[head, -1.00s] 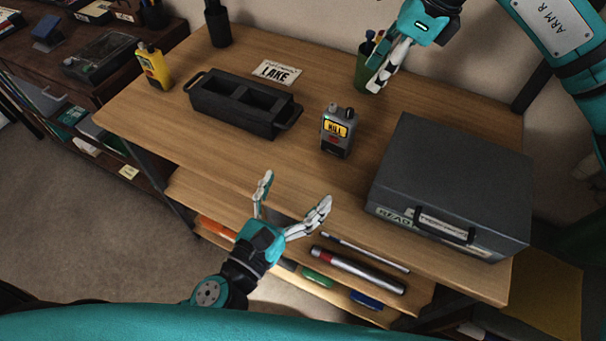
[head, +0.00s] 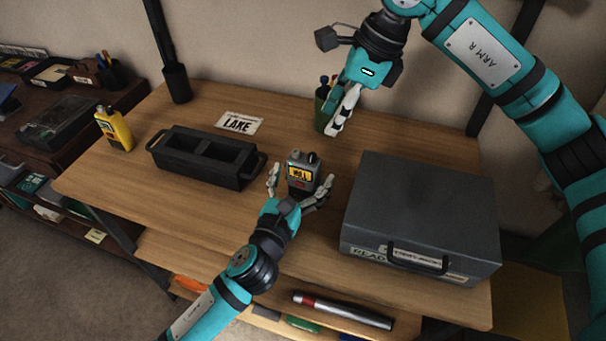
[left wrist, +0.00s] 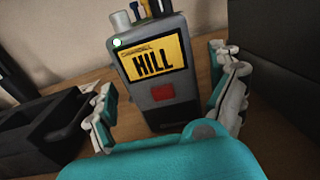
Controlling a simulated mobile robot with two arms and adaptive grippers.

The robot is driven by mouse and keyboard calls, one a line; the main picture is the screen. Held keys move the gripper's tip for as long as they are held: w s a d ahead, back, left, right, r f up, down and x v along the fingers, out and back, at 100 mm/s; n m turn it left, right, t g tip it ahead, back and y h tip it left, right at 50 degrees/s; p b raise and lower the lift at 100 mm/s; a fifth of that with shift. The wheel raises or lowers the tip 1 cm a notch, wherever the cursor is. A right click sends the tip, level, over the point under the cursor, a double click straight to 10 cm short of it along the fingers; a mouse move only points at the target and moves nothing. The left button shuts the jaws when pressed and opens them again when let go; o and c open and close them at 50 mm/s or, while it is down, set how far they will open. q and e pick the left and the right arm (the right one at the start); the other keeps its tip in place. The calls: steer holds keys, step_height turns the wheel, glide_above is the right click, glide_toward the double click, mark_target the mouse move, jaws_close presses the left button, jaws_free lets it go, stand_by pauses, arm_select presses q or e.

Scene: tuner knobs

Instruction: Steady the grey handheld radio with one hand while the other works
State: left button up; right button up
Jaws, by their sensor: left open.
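The grey handheld radio (head: 301,168) stands upright on the wooden table, with a yellow screen reading HILL. In the left wrist view the radio (left wrist: 158,70) shows its screen, a red button and knobs on top. My left gripper (head: 300,190) is open, with one finger on each side of the radio; in the left wrist view its fingers (left wrist: 168,108) stand apart from the radio's sides. My right gripper (head: 338,124) hangs behind the radio, in front of the green pen cup (head: 322,108). Its fingers look close together, but their gap is not clear.
A black divided tray (head: 205,160) stands left of the radio, and a large grey case (head: 425,205) stands to the right. A yellow radio (head: 116,130) stands at the far left. A LAKE card (head: 239,123) lies behind the tray. The table's front left is clear.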

arm_select(q)
steer(key=shift+w+d, duration=0.2)
steer(key=shift+w, duration=0.2)
steer(key=c, duration=1.5)
